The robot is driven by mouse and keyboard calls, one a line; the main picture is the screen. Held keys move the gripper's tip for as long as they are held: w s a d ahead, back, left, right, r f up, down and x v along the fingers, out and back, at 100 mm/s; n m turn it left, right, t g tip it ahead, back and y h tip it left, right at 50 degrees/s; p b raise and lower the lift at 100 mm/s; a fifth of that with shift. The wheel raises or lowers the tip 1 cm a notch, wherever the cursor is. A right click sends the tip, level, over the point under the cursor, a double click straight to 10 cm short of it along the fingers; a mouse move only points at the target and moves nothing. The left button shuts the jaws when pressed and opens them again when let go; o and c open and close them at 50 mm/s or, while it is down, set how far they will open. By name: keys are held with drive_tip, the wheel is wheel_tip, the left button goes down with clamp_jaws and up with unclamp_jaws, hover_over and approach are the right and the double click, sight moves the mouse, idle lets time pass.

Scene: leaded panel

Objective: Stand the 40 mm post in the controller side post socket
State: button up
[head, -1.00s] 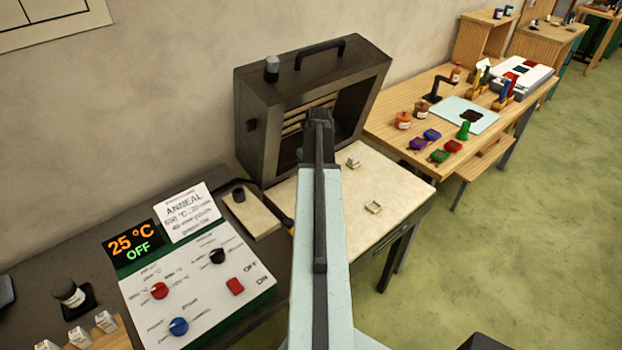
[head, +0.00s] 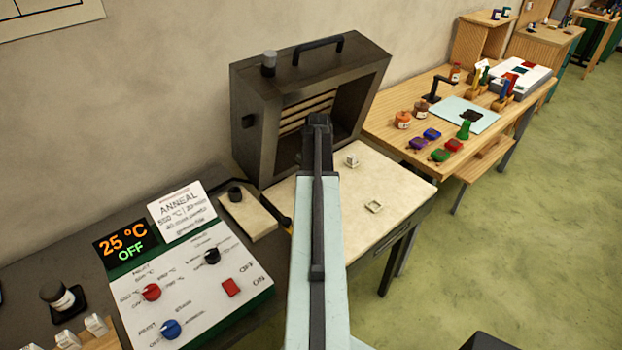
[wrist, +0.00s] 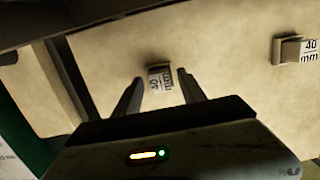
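In the wrist view a small pale post (wrist: 160,80) with a number and "mm" on its label is between the fingers of my gripper (wrist: 161,76). Narrow gaps seem to show on both sides of it, so the fingers look open around it. I cannot tell whether it stands in a socket. Another post (wrist: 308,51), marked 40 mm, stands at the right of the pale slab. My arm hides the slab's controller side and the held area.
A dark kiln (head: 245,120) stands open behind the slab. A controller (head: 190,290), reading 25 °C OFF, and a light block (head: 248,215) are at the left. A wooden bench (head: 385,125) with jars and coloured pieces is beyond at the right.

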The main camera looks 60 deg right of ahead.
wheel_tip(320, 180, up, 12)
drive_tip(key=s+p, duration=0.1)
drive_tip(key=p, duration=1.1)
drive_tip(key=shift+s+a+r, duration=0.15)
drive_tip(key=shift+s+a, duration=0.15)
drive_tip(key=shift+s, duration=0.05)
